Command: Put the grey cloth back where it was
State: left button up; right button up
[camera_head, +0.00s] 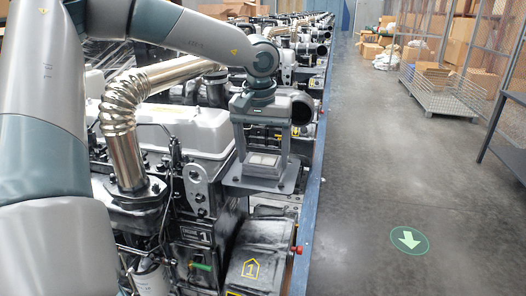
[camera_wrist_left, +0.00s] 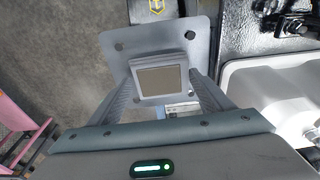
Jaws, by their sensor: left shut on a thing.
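My left gripper (camera_head: 262,160) is above the near engine, by its right side. Its fingers also show in the left wrist view (camera_wrist_left: 160,95). I cannot tell whether the block is the grey cloth; no loose cloth stands out. My right gripper is not in view.
The near engine has a light grey cover (camera_head: 180,130), a shiny bent pipe (camera_head: 118,125) and a dark box with a yellow mark (camera_head: 250,268). More engines run back in line. A blue rail (camera_head: 310,205) borders the open floor on the right, with a metal cage cart (camera_head: 440,98).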

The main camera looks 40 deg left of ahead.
aim_at(261, 165)
pick_arm(q)
jog(key=o, duration=0.9)
jog(key=shift+r, duration=0.55)
jog(key=shift+s+d+r+b, duration=0.15)
jog(key=shift+s+r+b, duration=0.15)
jog(key=shift+r, duration=1.5)
jog(key=shift+s+d+r+b, duration=0.15)
jog(key=shift+s+r+b, duration=0.1)
jog(key=shift+r, duration=1.55)
jog(key=shift+s+d+r+b, duration=0.15)
jog(key=shift+s+r+b, duration=0.15)
jog(key=shift+r, duration=1.5)
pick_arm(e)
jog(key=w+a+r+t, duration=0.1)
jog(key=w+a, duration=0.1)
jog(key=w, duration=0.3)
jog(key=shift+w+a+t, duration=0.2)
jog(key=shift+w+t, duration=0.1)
